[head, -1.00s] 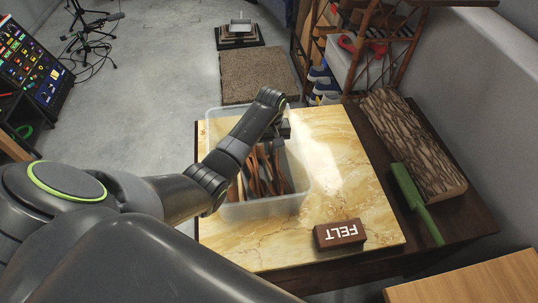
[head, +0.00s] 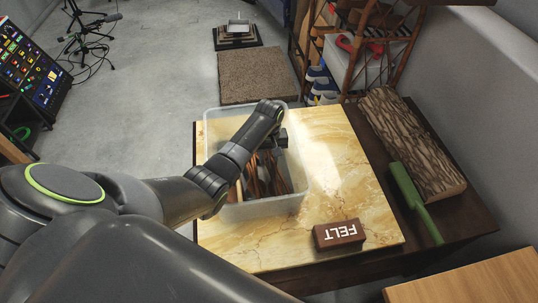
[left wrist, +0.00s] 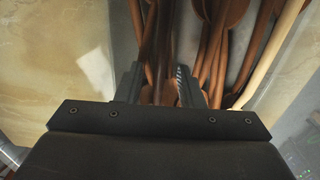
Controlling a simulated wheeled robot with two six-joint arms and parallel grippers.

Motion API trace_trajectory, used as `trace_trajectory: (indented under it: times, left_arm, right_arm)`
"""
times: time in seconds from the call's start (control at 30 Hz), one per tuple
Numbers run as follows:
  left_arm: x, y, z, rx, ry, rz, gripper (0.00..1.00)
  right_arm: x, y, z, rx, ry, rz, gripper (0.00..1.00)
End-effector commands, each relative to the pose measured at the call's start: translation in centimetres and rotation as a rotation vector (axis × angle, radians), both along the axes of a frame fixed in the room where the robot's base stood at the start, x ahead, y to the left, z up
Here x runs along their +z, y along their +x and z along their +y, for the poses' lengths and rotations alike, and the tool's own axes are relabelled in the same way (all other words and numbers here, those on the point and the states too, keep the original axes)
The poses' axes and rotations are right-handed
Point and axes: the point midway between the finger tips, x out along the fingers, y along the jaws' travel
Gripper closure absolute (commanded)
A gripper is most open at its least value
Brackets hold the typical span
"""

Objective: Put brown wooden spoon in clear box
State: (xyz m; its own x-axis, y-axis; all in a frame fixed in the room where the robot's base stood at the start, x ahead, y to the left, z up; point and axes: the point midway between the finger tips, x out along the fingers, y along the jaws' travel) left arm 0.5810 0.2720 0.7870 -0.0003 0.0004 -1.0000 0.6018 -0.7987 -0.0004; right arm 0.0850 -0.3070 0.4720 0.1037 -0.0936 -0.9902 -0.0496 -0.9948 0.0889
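The clear box (head: 262,208) stands on the marble-patterned board and holds several brown wooden spoons (head: 256,184). In the left wrist view, brown spoons (left wrist: 213,50) lie in a bunch, with one paler utensil (left wrist: 272,60) at their right. My left gripper (head: 272,145) is over the box, pointing down into it. In the left wrist view its two fingers (left wrist: 157,85) are apart, with brown handles visible between and below them. I see no spoon clamped. My right gripper is not in view.
The board between box and block is clear.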

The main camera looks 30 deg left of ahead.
Motion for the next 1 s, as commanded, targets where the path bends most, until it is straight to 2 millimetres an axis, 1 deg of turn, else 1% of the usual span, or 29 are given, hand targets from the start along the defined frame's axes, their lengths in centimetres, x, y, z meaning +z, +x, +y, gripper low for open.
trace_trajectory:
  times: [0.17, 0.27, 0.33, 0.47, 0.7, 0.8, 0.9, 1.0]
  left_arm:
    - [0.1, 0.0, 0.0, 0.0, 0.0, 0.0, 0.66]
    - [0.6, 0.0, 0.0, 0.0, 0.0, -0.001, 0.66]
    - [1.3, 0.1, 0.0, 0.0, 0.0, -0.003, 0.66]
    - [3.4, 0.1, 0.1, 0.001, 0.001, -0.004, 0.66]
    - [8.6, 0.2, 0.0, 0.0, 0.001, -0.006, 0.66]
    - [10.2, 0.1, 0.0, 0.001, 0.0, -0.004, 0.66]
    - [11.4, 0.1, 0.0, 0.0, 0.0, -0.003, 0.66]
    - [12.1, 0.1, 0.0, 0.0, 0.0, -0.001, 0.66]
  right_arm:
    - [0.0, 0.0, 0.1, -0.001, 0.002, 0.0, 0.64]
    - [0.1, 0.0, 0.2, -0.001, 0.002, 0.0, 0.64]
    - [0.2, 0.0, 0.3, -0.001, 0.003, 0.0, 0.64]
    - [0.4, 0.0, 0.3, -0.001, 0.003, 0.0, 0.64]
    - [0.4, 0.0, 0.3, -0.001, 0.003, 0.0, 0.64]
    - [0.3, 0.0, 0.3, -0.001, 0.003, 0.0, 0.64]
    - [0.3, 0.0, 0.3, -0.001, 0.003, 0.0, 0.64]
    - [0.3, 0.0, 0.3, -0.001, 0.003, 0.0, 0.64]
